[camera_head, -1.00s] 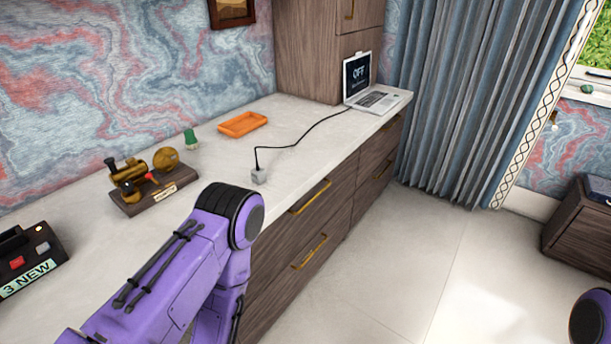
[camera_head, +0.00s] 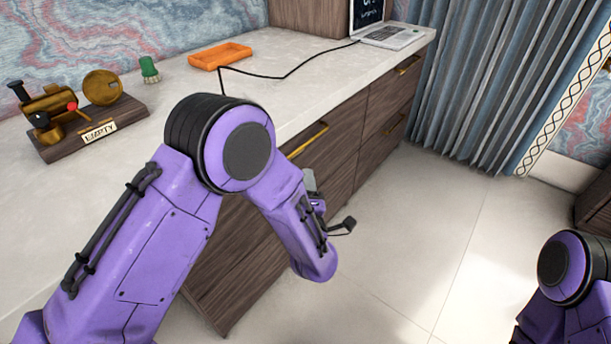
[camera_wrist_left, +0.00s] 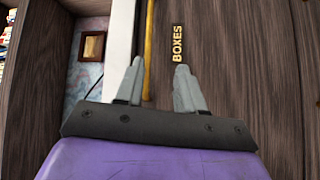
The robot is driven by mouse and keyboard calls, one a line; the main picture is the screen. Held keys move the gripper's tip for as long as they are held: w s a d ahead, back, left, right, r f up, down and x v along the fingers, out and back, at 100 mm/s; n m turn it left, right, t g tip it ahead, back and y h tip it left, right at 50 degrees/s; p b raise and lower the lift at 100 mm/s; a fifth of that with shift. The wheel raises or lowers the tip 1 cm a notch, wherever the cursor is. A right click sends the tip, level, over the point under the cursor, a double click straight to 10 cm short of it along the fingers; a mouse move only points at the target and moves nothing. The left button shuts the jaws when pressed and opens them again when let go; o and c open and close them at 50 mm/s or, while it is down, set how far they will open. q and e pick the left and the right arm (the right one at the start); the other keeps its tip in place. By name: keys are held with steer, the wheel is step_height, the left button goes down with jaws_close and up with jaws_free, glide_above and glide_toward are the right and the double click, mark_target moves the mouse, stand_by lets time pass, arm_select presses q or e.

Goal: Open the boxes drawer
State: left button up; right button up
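The boxes drawer (camera_wrist_left: 215,40) has a dark wood front with a gold BOXES label (camera_wrist_left: 178,43) in the left wrist view. Its long gold handle (camera_wrist_left: 149,45) runs upright there. My left gripper (camera_wrist_left: 159,64) is open, with its two grey fingers apart. In that picture the handle shows between the fingers, closer to the left one; contact and depth cannot be told. In the head view, a gold handle (camera_head: 307,140) shows on the upper drawer just beyond my left arm, which hides part of the fronts. My right gripper is out of view.
The pale desktop (camera_head: 310,75) holds an orange tray (camera_head: 220,56), a green object (camera_head: 149,69), a brass device (camera_head: 75,105) on a wooden base and a laptop (camera_head: 390,36). A black cable crosses it. Open floor (camera_head: 425,240) lies right of the drawers.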

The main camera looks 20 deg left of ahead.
arm_select(q)
steer(key=w+a+r, duration=0.1)
steer(key=w+a, duration=0.1)
steer(key=w, duration=0.3)
steer(key=w+a+r+n, duration=0.1)
steer(key=w, duration=0.4)
steer(key=shift+a+r, duration=0.35)
steer(key=shift+s, duration=0.1)
jaws_close()
